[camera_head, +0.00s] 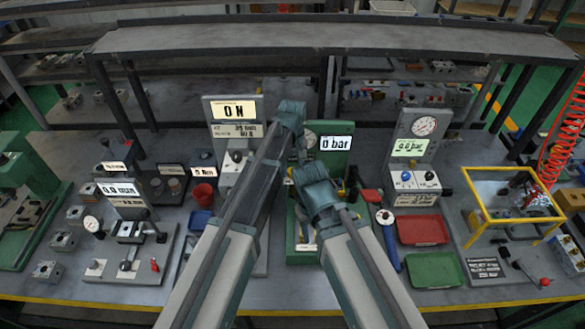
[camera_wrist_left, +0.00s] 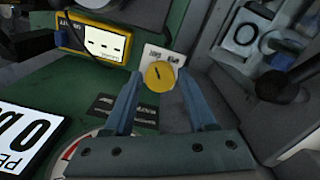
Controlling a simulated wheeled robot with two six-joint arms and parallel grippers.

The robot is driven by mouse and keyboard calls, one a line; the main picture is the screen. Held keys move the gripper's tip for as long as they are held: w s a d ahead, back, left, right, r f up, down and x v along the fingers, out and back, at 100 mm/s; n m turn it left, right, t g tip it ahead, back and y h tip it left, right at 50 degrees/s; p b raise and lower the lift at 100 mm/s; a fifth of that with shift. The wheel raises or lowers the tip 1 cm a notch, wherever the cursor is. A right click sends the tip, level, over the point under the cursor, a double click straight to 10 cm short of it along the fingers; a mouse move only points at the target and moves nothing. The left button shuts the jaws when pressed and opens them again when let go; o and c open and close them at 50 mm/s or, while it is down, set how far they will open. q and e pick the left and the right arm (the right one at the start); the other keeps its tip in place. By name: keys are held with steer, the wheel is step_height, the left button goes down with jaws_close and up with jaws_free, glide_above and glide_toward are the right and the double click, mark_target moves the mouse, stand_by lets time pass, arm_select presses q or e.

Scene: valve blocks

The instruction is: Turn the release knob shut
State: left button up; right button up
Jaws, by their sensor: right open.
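A round yellow knob (camera_wrist_left: 159,75) with a short dark mark sits by a white plate (camera_wrist_left: 163,55) on a green surface in the left wrist view. My left gripper (camera_wrist_left: 160,88) is open, its two blue fingers on either side of the knob and apart from it. I cannot tell how deep they reach. In the head view the left gripper's fingers and the knob are hidden among my arms at the green station (camera_head: 303,240). My right gripper (camera_head: 308,174) is open in front of that station, close beside the left wrist, its fingertips hard to make out.
A yellow device (camera_wrist_left: 100,38) with a lit screen stands near the knob. A red tray (camera_head: 422,230), a green tray (camera_head: 433,269) and a yellow frame (camera_head: 480,215) stand to the right.

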mark_target(292, 171)
arm_select(q)
steer(key=shift+o, duration=1.1)
step_height(292, 171, up, 14)
steer(key=p, duration=1.4)
steer(key=shift+f, duration=0.1)
